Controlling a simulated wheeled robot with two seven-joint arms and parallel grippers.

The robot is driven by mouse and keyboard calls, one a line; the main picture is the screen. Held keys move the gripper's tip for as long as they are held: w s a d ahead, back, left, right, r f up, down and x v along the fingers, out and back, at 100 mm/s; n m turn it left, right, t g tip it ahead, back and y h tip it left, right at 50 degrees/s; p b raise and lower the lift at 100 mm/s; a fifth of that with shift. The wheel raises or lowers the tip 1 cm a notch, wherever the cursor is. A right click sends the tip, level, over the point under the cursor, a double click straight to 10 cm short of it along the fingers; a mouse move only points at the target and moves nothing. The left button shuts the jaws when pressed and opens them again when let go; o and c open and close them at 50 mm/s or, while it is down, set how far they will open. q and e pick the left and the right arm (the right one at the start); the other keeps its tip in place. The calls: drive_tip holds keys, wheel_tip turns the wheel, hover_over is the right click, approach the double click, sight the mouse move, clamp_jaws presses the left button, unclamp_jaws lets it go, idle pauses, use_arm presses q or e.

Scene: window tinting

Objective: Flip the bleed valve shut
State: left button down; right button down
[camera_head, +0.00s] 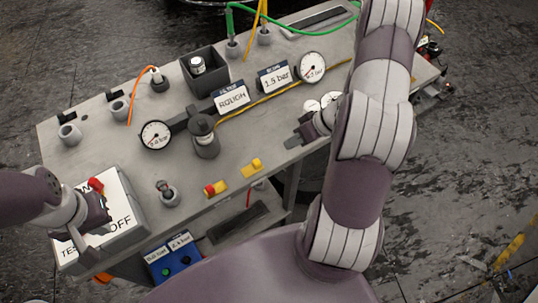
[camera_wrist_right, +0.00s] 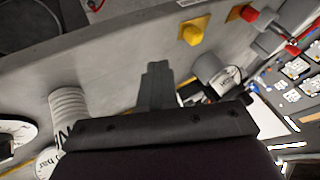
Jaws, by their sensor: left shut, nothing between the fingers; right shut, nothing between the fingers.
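A small red and yellow fitting (camera_head: 215,188) sits near the bench's front edge, with a plain yellow fitting (camera_head: 251,168) to its right. Neither is labelled, and I cannot tell which thing is the bleed valve. Both also show at the top of the right wrist view, the yellow one (camera_wrist_right: 193,30) left of the red and yellow one (camera_wrist_right: 243,12). My right gripper (camera_head: 292,141) is shut and empty, near the bench's front edge to the right of both. My left gripper (camera_head: 78,247) is shut and empty over the sign box, partly covering its lettering.
The sign box (camera_head: 127,222) has a red part (camera_head: 96,185) on top. Dial gauges (camera_head: 156,135), a dark knob (camera_head: 205,136), a ROUGH label (camera_head: 231,97) and a black box (camera_head: 204,72) stand on the grey bench (camera_head: 110,150). A yellow hose (camera_head: 262,98) crosses it.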

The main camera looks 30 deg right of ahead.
sight(256, 164)
drive_tip(key=x, duration=0.6)
drive_tip(key=shift+b, duration=0.3)
drive_tip(key=a, duration=0.3)
drive_tip(key=shift+s+a+r, duration=0.15)
drive_tip(key=shift+r, duration=0.05)
drive_tip(key=shift+s+a, duration=0.1)
drive_tip(key=shift+a, duration=0.2)
drive_tip(key=shift+d, duration=0.1)
